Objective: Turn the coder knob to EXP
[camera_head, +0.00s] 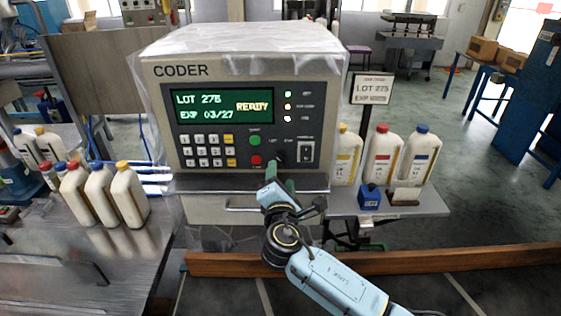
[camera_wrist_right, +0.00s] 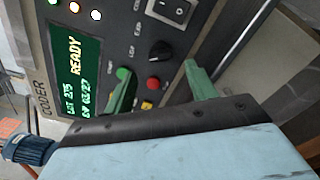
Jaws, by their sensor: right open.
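The coder (camera_head: 320,68) is a beige box with a dark front panel. Its green screen (camera_head: 222,106) reads LOT 275, EXP 03/27 and READY. The black knob (camera_wrist_right: 160,50) sits on the panel near the LOT and EXP labels; which label it points to I cannot tell. In the head view the knob (camera_head: 278,157) is small and dark, just above my right gripper (camera_head: 276,178). In the right wrist view the right gripper (camera_wrist_right: 158,72) is open, its green fingers spread apart below the knob, with no contact visible. My left gripper is not in view.
A green button (camera_head: 254,140) and a red button (camera_head: 256,160) sit left of the knob, and a rocker switch (camera_head: 306,151) right of it. White bottles (camera_head: 384,158) stand right of the coder, others (camera_head: 100,195) at left. A sign (camera_head: 372,88) stands behind.

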